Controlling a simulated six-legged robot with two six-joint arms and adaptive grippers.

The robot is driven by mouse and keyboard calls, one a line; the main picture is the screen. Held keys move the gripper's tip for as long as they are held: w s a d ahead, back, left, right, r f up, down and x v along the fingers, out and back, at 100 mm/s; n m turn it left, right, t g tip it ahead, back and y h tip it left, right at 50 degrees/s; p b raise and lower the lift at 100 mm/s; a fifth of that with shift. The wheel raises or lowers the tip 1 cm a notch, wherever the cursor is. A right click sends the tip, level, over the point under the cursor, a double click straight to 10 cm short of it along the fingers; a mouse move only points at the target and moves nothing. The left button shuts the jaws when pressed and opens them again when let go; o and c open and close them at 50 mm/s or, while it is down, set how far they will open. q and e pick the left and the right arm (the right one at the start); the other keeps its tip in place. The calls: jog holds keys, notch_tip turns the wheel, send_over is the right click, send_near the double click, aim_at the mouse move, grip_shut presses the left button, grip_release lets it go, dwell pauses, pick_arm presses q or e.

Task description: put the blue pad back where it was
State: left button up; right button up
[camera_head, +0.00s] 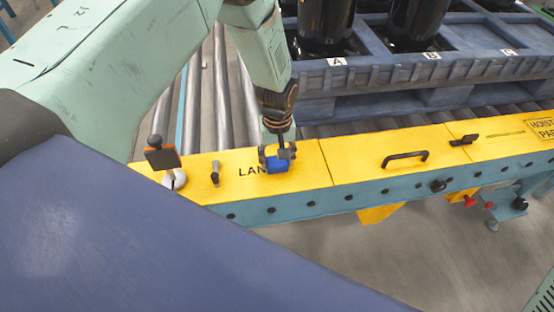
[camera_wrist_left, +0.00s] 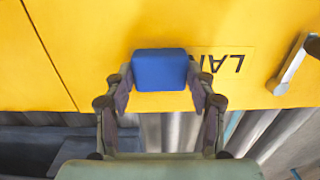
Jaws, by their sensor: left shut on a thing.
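The blue pad (camera_wrist_left: 160,70) is a small block between the two fingers of my left gripper (camera_wrist_left: 160,90) in the left wrist view. In the head view the pad (camera_head: 277,166) shows over the yellow top of the rail (camera_head: 315,178), beside the black "LAN" lettering, whose end is covered. My left gripper (camera_head: 277,153) is shut on the pad from above. I cannot tell whether the pad touches the yellow surface. My right gripper is not in view.
Behind lie rollers (camera_head: 221,90) and a blue pallet (camera_head: 400,75) with black cylinders (camera_head: 325,22).

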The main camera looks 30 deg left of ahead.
aim_at(277, 160)
pick_arm(q)
jog(key=shift+r, duration=0.1)
jog(key=shift+d, duration=0.1)
jog(key=o, duration=1.1)
notch_tip(277, 160, up, 12)
jog(key=p, duration=0.4)
